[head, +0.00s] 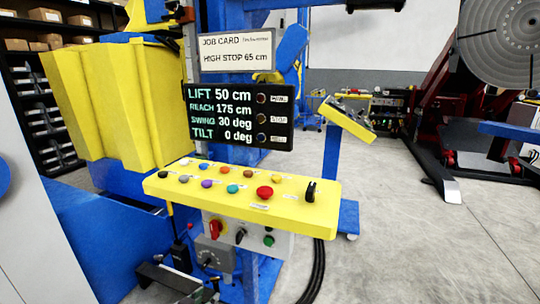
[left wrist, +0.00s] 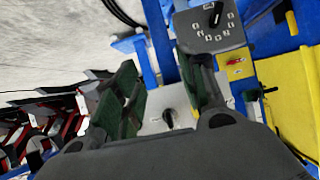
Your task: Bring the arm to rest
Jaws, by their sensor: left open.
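My left gripper (left wrist: 160,62) is open, its two green-padded fingers apart with nothing clasped between them. A dark shape at the bottom left of the head view seems to be this gripper, below the dial box (head: 214,258). In the left wrist view the dial box (left wrist: 208,25) is beyond the fingertips. A black knob on a grey plate (left wrist: 168,118) shows between the fingers; I cannot tell its distance. The display (head: 238,117) reads lift 50 cm, reach 175 cm, swing 30 deg, tilt 0 deg. The job card (head: 237,50) reads high stop 65 cm. My right gripper is out of view.
The yellow console (head: 240,200) carries several coloured buttons, a red mushroom button (head: 264,192) and a black lever (head: 311,191). A red rotary switch (head: 214,230) is below. A red machine with a round grey plate (head: 512,40) stands at right. Grey floor (head: 410,240) is clear at right.

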